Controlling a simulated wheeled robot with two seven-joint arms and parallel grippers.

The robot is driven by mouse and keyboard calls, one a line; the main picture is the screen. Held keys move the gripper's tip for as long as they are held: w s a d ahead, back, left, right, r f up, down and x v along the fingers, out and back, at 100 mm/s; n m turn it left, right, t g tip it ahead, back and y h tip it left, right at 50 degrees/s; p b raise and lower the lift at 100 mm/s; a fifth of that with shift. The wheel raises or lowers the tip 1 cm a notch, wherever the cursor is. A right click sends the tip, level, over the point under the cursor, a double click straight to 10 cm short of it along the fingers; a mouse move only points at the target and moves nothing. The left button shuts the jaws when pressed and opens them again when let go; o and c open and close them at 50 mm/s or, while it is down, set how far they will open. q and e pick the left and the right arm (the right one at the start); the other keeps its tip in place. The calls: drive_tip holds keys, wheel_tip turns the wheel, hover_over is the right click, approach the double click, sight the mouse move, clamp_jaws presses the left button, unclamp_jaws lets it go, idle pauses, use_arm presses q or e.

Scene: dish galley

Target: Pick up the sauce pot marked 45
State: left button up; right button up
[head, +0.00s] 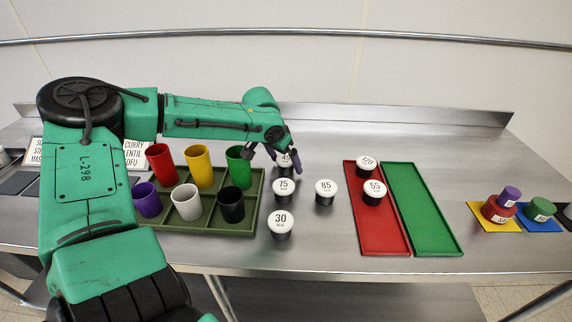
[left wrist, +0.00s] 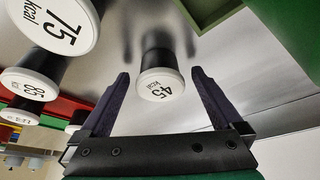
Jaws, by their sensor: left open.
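The sauce pot marked 45 (left wrist: 160,84) has a white lid and a dark body. In the left wrist view it stands between the two open fingers of my left gripper (left wrist: 162,88), which holds nothing. In the head view the pot (head: 285,160) stands at the back of the group of pots, partly hidden by my left gripper (head: 282,152). My right gripper is not in view.
Nearby stand pots marked 75 (head: 284,187), 85 (head: 325,188) and 30 (head: 281,221). A green divided tray (head: 258,205) with colored cups is to the left. A red tray (head: 380,238) with two pots and an empty green tray (head: 423,210) are to the right.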

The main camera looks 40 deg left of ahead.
use_arm(q)
drive_tip(key=shift+w+f, duration=0.15)
drive_tip(key=c, duration=1.4)
